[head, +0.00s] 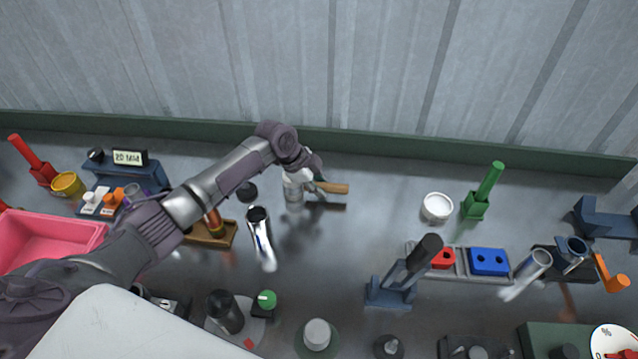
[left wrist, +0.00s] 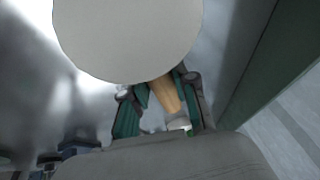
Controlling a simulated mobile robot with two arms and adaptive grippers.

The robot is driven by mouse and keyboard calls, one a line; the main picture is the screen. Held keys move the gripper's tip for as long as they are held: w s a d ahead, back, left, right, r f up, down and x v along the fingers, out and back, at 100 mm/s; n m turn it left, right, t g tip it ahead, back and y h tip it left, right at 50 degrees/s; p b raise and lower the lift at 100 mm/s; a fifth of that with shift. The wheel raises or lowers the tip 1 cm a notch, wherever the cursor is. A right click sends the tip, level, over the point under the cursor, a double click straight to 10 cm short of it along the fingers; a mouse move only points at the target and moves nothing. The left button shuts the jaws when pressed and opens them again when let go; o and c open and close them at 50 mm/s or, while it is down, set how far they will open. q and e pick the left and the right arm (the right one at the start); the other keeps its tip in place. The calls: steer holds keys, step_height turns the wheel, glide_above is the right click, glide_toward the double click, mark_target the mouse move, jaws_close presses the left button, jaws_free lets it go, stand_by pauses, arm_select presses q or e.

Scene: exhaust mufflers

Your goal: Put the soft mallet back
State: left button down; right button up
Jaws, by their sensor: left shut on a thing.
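The soft mallet has a pale, rounded head (head: 293,186) and a tan wooden handle (head: 334,187). My left gripper (head: 317,183) is shut on the handle, close to the head, and the mallet lies roughly level near the back of the bench. A dark shadow shows just below the handle. In the left wrist view the pale round head (left wrist: 130,35) fills the upper middle. The tan handle (left wrist: 165,92) passes between the green fingers of the left gripper (left wrist: 160,107). My right gripper is not in view.
A wooden stand (head: 224,236) and a shiny metal tube (head: 260,238) are left of the mallet. A white cup (head: 437,207) and green holder (head: 474,208) are to the right. A blue stand (head: 388,293) with a black-topped tool is in front. The bench between is clear.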

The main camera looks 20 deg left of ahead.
arm_select(q)
steer(key=c, duration=1.4)
jaws_free()
steer(key=shift+f, duration=0.2)
steer(key=o, duration=0.5)
steer(key=shift+r, duration=0.1)
steer(key=shift+r, duration=0.25)
steer(key=shift+s+a+r, duration=0.1)
steer(key=shift+a+r, duration=0.1)
steer(key=shift+r, duration=0.1)
steer(key=b+v, duration=0.1)
steer(key=v, duration=1)
steer(key=shift+b, duration=0.4)
